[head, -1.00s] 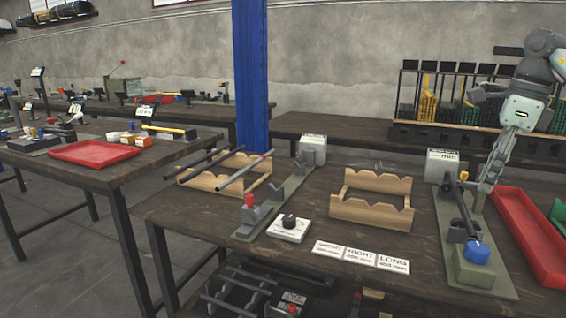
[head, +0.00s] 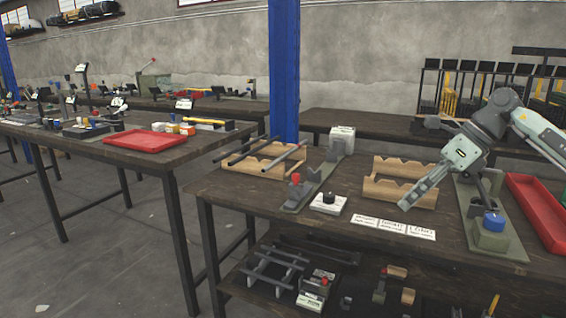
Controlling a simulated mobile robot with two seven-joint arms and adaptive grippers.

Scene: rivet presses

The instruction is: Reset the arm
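My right arm comes in from the right in the head view. Its gripper (head: 412,200) hangs tilted down to the left, over the front of the right-hand wooden cradle. The fingers look close together, but I cannot tell whether they are open or shut, and nothing clearly shows between them. My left gripper is not in view. The green press base (head: 510,240) with the blue knob (head: 493,221) stands just right of the gripper, partly hidden by the arm.
A wooden cradle (head: 385,190) stands behind the gripper; another (head: 262,167) at left holds dark rods. Label cards (head: 392,228) lie at the table front. A red tray (head: 541,215) lies at right, another (head: 146,140) on the left table. A blue post (head: 284,70) rises behind.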

